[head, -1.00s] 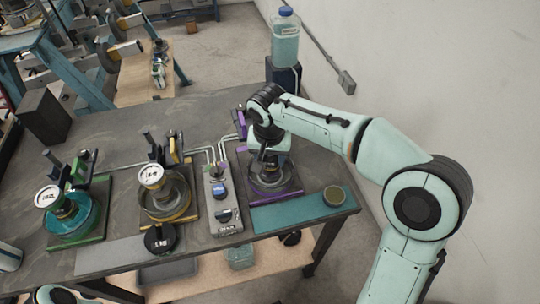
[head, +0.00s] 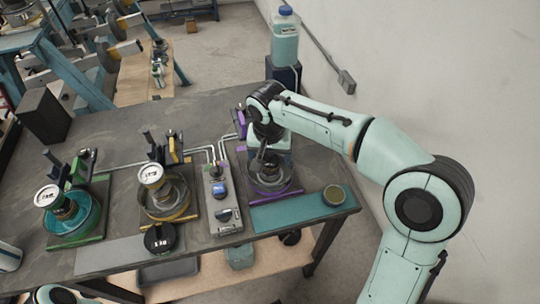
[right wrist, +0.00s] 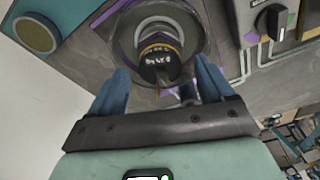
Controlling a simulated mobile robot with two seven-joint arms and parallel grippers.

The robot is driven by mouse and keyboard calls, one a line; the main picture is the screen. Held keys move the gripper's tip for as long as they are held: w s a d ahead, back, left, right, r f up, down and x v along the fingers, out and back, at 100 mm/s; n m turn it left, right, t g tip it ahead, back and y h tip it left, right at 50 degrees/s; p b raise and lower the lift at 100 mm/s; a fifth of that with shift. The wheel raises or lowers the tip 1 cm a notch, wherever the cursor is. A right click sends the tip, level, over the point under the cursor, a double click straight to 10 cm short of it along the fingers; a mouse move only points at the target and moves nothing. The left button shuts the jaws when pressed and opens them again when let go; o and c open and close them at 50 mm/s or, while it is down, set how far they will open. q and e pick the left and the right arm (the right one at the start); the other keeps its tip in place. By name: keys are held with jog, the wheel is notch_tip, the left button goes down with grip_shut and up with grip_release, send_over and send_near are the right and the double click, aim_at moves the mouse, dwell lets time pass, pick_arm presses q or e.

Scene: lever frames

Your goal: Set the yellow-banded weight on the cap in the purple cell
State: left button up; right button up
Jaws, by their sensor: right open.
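The yellow-banded weight (right wrist: 160,64) is dark with a pale label and shows in the right wrist view inside the purple cell's clear round dish (right wrist: 194,22). It appears to stand on the cap, whose surface is mostly hidden under it. In the head view the purple cell (head: 293,188) is at the right of the row, partly covered by my arm. My right gripper (head: 270,157) is over this cell, open. In the right wrist view its blue fingers (right wrist: 160,72) are on either side of the weight, with gaps visible. My left gripper is not in view.
Green (head: 98,232) and yellow (head: 186,214) cells with white-topped weights stand to the left. A control box (head: 226,214) is close beside the purple cell. A black 1 kg weight (head: 160,238) and a teal mat (head: 290,215) with a round tin (head: 335,195) are along the front edge.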

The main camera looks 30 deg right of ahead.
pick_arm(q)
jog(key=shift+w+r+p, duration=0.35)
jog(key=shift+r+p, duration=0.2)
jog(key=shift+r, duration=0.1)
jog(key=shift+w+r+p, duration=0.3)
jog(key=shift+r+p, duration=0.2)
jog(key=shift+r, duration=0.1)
pick_arm(e)
notch_tip(320, 180, up, 12)
jog(key=s+a, duration=0.1)
jog(key=shift+s+r, duration=0.15)
jog(key=shift+s, duration=0.1)
